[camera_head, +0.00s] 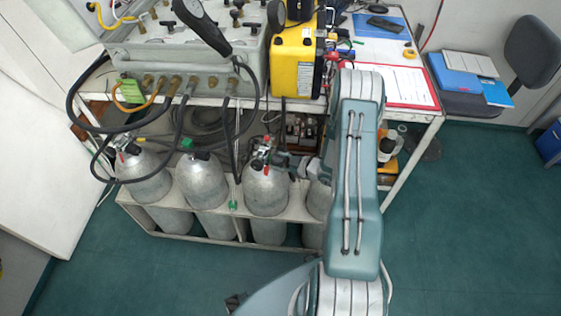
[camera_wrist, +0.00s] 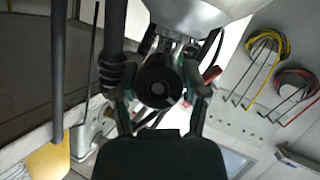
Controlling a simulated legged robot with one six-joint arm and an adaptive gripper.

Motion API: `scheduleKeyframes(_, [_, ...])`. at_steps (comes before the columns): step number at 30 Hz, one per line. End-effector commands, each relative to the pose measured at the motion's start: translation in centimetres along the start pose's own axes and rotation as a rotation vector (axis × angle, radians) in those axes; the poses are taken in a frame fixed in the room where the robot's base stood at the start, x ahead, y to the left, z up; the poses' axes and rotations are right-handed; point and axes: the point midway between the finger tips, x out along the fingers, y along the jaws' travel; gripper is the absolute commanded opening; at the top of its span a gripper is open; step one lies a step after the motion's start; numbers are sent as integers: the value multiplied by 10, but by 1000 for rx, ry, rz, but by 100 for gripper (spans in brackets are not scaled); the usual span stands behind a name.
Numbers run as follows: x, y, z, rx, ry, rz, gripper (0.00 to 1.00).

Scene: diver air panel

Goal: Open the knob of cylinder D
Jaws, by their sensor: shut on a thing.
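Several silver gas cylinders stand in a row in a low rack. My gripper (camera_head: 282,160) reaches from the right to the valve at the top of the third cylinder from the left (camera_head: 266,190). In the wrist view, a round black knob (camera_wrist: 158,88) sits between the two fingers of my gripper (camera_wrist: 159,82), and they are shut on it. The silver cylinder shoulder (camera_wrist: 195,12) shows above the knob. A fourth cylinder (camera_head: 318,200) is partly hidden behind my arm. I cannot read any letter labels, nor tell how far the knob is turned.
The rack (camera_head: 150,222) encloses the cylinders. Black hoses (camera_head: 82,95) loop from the air panel (camera_head: 150,55) down to the valves. A yellow case (camera_head: 297,62) and a red-edged clipboard (camera_head: 403,86) are on the bench above. The green floor (camera_head: 480,210) at right is clear.

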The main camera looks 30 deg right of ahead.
Motion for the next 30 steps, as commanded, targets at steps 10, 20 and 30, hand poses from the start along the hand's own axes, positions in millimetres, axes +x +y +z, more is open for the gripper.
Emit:
scheduleKeyframes(10, [1,0,0,-302,14,126,10])
scheduleKeyframes(20, [1,-1,1,-590,27,246,10])
scheduleKeyframes(30, [2,-1,1,-887,39,368,10])
